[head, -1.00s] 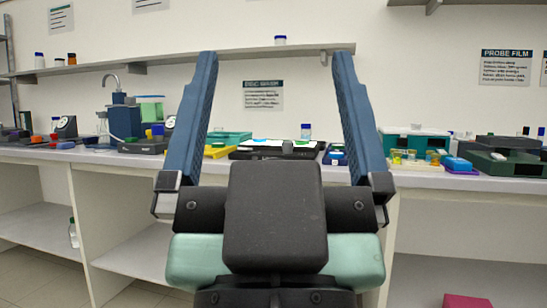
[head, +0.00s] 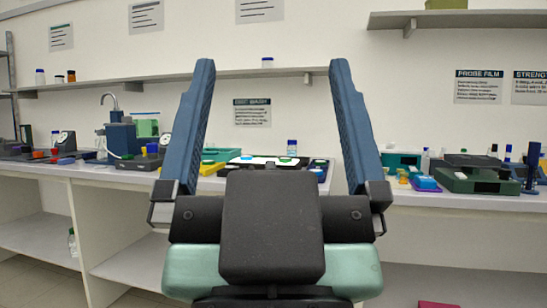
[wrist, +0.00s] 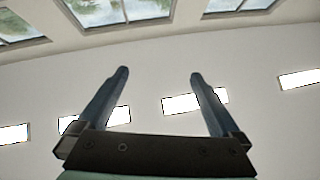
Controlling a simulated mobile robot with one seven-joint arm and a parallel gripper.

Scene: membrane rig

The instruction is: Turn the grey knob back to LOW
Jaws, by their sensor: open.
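I cannot make out the grey knob or a LOW mark in either view. My gripper (head: 271,65) stands upright in front of the head camera, its two blue fingers wide apart with nothing between them. A blue apparatus (head: 122,138) with a curved spout and a dark green box-shaped unit (head: 475,176) stand on the bench, left and right. My gripper touches none of these. My wrist hides part of the bench's middle.
A wall shelf (head: 150,82) runs behind the fingers, and another shelf (head: 490,20) is at upper right. Open cubbies lie below.

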